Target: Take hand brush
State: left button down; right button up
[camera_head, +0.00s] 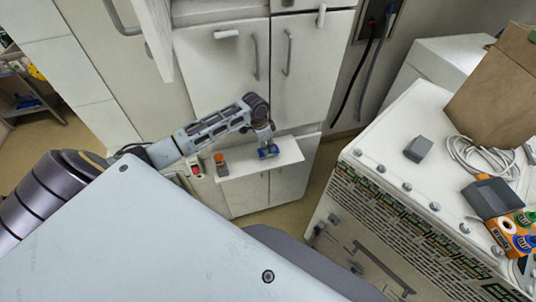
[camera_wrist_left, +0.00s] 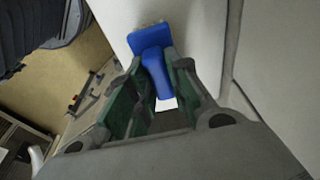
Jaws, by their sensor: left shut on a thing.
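The hand brush (camera_head: 269,153) is blue and small in the head view, at the white ledge in front of the lower cabinet. In the left wrist view the brush (camera_wrist_left: 151,40) shows a wide blue end beyond the fingertips and a narrower blue part between them. My left gripper (camera_head: 266,145) reaches in from the left, pointing down, and is shut on the brush. Its green-lined fingers (camera_wrist_left: 160,77) flank the blue part in the wrist view. I cannot tell whether the brush still touches the ledge. My right gripper is in neither view.
The white ledge (camera_head: 236,170) also holds an orange-topped item (camera_head: 220,162) left of the brush. White cabinet doors (camera_head: 313,70) stand behind. A large white machine (camera_head: 376,145) fills the right, with a paper bag (camera_head: 497,85) and cable (camera_head: 470,155) on top.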

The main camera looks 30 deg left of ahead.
pick_arm(q)
jog(key=shift+r, duration=0.2)
dwell(0.4)
jog(key=shift+r, duration=1.6)
